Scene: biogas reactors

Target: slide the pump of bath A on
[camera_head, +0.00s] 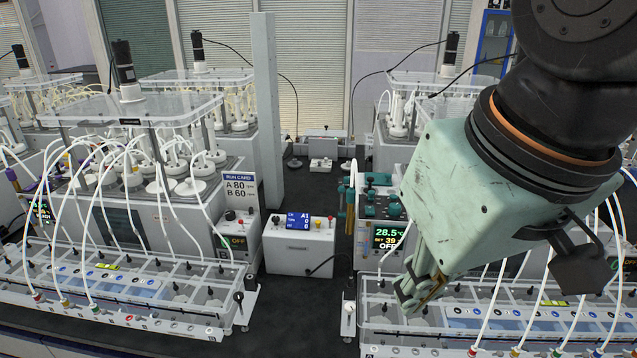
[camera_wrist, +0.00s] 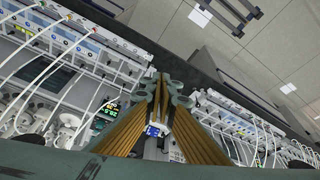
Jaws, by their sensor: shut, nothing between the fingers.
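A water bath controller (camera_head: 384,236) stands right of centre in the head view; its green display reads 28.5°, a set value of 39, and OFF. A second controller (camera_head: 238,238) stands at the left bath with a small display that seems to read OFF. No label in view tells me which is bath A, and the pump slider is too small to make out. My gripper (camera_head: 420,292) is shut and empty, pointing down in front of the right-hand controller and partly over the right tube rack. In the wrist view the fingertips (camera_wrist: 163,84) meet.
A run card (camera_head: 240,188) reads A 80, B 60. A white box (camera_head: 300,245) with a blue A1 display stands between the baths. Clear racks (camera_head: 120,290) with arching white tubes line the front on both sides. Dark bench (camera_head: 300,310) is free between them.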

